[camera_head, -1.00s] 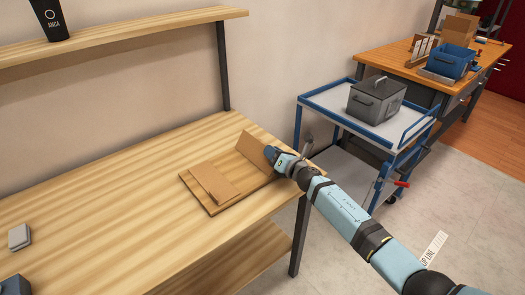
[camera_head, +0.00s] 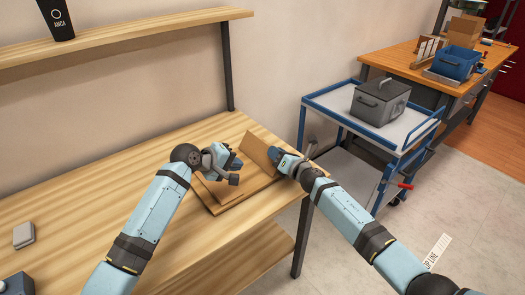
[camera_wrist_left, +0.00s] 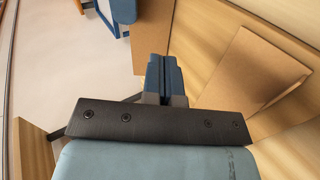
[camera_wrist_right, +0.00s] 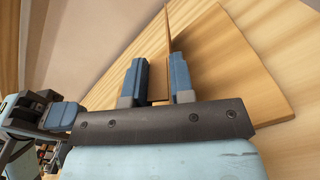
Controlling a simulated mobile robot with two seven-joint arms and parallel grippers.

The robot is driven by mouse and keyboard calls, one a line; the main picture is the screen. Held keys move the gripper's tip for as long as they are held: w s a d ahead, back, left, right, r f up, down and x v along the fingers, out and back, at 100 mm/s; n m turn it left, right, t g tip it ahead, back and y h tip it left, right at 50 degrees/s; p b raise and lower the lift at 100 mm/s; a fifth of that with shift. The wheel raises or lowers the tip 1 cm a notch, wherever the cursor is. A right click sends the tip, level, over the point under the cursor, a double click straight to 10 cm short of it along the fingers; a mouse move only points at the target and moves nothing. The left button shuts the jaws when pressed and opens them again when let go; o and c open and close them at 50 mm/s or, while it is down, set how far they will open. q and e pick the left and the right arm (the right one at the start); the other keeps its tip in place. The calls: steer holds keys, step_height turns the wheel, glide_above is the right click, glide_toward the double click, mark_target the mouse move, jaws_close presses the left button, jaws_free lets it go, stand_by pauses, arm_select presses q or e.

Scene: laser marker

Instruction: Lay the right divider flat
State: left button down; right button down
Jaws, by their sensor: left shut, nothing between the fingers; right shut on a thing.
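The right divider (camera_head: 257,148), a thin brown panel, stands tilted up at the right side of a wooden board (camera_head: 238,202) on the table. My right gripper (camera_head: 277,156) is shut on its edge; the right wrist view shows the divider (camera_wrist_right: 168,40) edge-on between the fingers (camera_wrist_right: 158,80). Another brown panel lies flat on the board, mostly hidden behind my left arm in the head view; it shows in the left wrist view (camera_wrist_left: 253,70). My left gripper (camera_head: 234,178) is over the board, left of the divider. Its fingers (camera_wrist_left: 163,78) are shut and empty.
A shelf (camera_head: 130,32) hangs behind. A blue-framed cart (camera_head: 350,120) with a grey case (camera_head: 380,97) stands right of the table.

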mark_target(263, 159)
steer(key=shift+a, duration=0.15)
arm_select(q)
steer(key=w+r+n, duration=0.1)
steer(key=w+r, duration=0.3)
steer(key=w, duration=0.1)
steer(key=x, duration=0.8)
steer(key=f+x, duration=0.1)
steer(key=x, duration=0.4)
steer(key=shift+s+a+f, duration=0.1)
steer(key=shift+s+a, duration=0.1)
steer(key=shift+a, duration=0.05)
steer(key=shift+w+d, duration=0.1)
